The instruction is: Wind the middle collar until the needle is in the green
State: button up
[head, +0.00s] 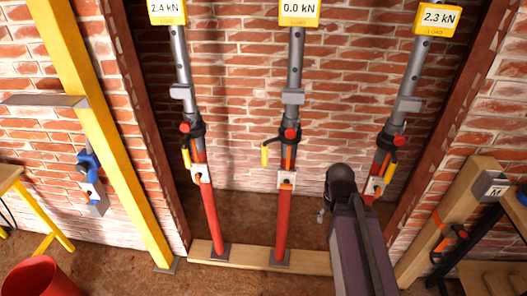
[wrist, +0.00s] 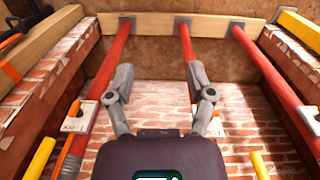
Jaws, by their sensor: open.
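The middle prop (head: 284,215) stands upright between two others, with a red lower tube and a grey upper tube. Its black collar (head: 277,141) has a red knob and a yellow handle (head: 265,155) on the left. Its yellow load box (head: 299,12) reads 0.0 kN; I cannot make out a needle. In the wrist view the middle prop (wrist: 186,48) passes behind my gripper's right finger, and its yellow handle (wrist: 260,166) shows at the lower edge. My gripper (wrist: 160,80) is open and empty, right of and below the collar in the head view.
The left prop (head: 210,220) reads 2.4 kN and the right prop (head: 382,160) 2.3 kN. A wooden plank (head: 250,257) lies under the props. A brick wall (head: 240,90) is behind. A red bucket (head: 40,279) stands lower left, a timber post (head: 452,213) at right.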

jog(key=n+t+h+b, duration=1.2)
jog(key=n+h+b, duration=0.1)
jog(key=n, duration=1.3)
send_near(265, 150)
jog(key=s+a+f, duration=0.1)
jog(key=a, duration=0.2)
jog(key=shift+s+f, duration=0.1)
jog(key=shift+s, duration=0.15)
jog(key=shift+w+d, duration=0.1)
jog(key=shift+x, duration=6.8)
